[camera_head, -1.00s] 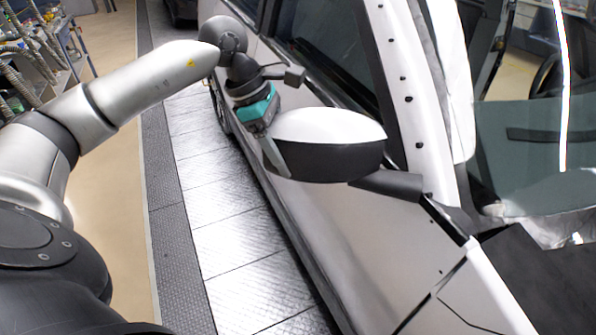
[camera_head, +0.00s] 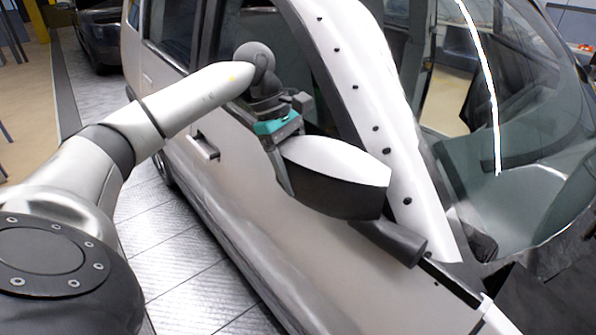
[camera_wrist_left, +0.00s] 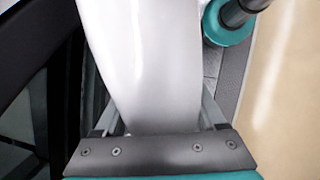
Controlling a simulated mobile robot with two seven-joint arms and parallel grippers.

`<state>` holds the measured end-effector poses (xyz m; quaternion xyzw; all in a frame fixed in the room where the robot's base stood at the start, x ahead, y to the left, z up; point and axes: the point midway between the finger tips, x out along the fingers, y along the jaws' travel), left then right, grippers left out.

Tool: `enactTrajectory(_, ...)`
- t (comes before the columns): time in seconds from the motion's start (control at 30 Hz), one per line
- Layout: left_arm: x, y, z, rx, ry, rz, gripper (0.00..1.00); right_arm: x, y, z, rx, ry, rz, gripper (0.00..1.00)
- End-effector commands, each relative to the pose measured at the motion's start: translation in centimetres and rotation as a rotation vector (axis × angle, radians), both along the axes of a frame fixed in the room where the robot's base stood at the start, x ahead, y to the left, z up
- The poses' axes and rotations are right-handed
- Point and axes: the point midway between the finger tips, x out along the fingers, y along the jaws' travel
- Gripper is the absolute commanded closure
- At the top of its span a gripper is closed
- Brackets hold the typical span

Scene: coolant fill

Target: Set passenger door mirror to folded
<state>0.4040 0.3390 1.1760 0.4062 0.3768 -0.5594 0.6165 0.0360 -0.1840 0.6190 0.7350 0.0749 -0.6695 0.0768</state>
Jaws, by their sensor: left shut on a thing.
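The passenger door mirror (camera_head: 335,180) has a white cap and a dark lower shell. It hangs on a dark mount (camera_head: 392,240) at the front corner of the side window. Its outer end lies close to the door and points back along the car. My left gripper (camera_head: 279,168) is shut on this outer end, with a finger along its side. In the left wrist view the white mirror housing (camera_wrist_left: 150,60) runs between the two fingers. The fingertips are mostly hidden there. My right gripper is in neither view.
The silver car door (camera_head: 250,215) with its handle (camera_head: 203,147) stands right behind the mirror and my left arm. The windshield (camera_head: 510,150) is at right. Metal floor plates (camera_head: 165,240) run beside the car, and another dark car (camera_head: 98,35) is at the far left.

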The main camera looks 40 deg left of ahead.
Motion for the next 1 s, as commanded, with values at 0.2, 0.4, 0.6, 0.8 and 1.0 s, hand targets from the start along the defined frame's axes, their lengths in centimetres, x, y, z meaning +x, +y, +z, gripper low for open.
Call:
enactTrajectory(0.2,0.05,0.11,-0.05,0.004,-0.001,-0.015,1.00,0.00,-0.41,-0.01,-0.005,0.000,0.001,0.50)
enactTrajectory(0.4,0.07,0.07,-0.02,0.003,-0.002,-0.018,1.00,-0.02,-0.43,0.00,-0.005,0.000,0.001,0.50)
enactTrajectory(0.6,0.11,0.01,0.00,0.002,-0.005,-0.019,0.22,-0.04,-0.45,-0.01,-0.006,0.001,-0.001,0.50)
enactTrajectory(0.8,0.07,0.08,-0.02,0.002,-0.002,-0.016,0.01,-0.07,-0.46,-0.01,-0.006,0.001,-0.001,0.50)
enactTrajectory(1.0,0.04,0.13,-0.04,0.003,-0.001,-0.015,0.01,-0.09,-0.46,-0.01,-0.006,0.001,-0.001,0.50)
